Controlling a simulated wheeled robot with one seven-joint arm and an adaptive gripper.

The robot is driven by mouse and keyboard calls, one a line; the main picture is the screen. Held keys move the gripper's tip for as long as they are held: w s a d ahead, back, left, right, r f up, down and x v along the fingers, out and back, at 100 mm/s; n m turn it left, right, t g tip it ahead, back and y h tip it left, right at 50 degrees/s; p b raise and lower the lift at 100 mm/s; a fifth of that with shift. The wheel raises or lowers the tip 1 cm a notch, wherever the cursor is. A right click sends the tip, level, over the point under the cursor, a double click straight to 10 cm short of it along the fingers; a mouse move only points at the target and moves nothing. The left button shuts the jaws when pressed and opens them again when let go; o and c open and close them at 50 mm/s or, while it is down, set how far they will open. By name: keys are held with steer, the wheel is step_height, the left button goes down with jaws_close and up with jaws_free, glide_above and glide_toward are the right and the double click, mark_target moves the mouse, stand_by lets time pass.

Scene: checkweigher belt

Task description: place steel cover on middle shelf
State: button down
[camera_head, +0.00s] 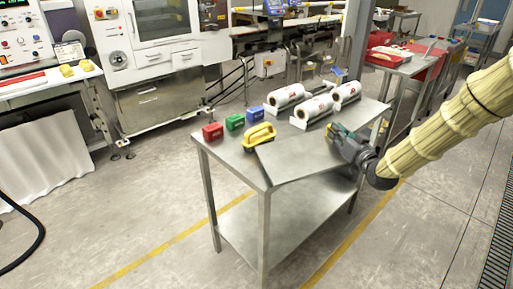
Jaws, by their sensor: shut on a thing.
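The steel cover (297,156) looks like a flat grey panel over the front right of the steel table (222,154). It blends with the tabletop, so I cannot tell whether it touches it. My gripper (337,137) comes in from the right and is shut on the cover's right side. The fingertips are small and partly hidden. A lower shelf (236,226) shows under the tabletop; its visible part is bare. I cannot make out which shelf is the middle one.
Red (212,131), green (234,122) and blue (254,114) boxes and a yellow-handled tool (259,136) stand on the table's left part. Several white film rolls (286,95) lie behind. A red-topped cart (405,65) stands back right. The floor in front is clear.

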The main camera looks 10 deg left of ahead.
steer(key=b, duration=0.5)
glide_above(338, 166)
steer(key=s+a, duration=0.5)
steer(key=a, duration=0.3)
steer(key=shift+m+g, duration=0.3)
steer(key=shift+m, duration=0.1)
steer(key=w, duration=0.5)
steer(key=w+f, duration=0.1)
steer(key=w, duration=0.4)
steer(key=w+d, duration=0.1)
steer(key=w, duration=0.4)
steer(key=shift+w+d+f+p, duration=0.1)
steer(key=shift+w+f+p, duration=0.05)
steer(key=shift+f+p, duration=0.25)
steer(key=shift+f, duration=1.9)
steer(key=c, duration=1.6)
jaws_free()
steer(key=shift+f, duration=0.1)
steer(key=shift+o, duration=0.3)
steer(key=v, duration=1.2)
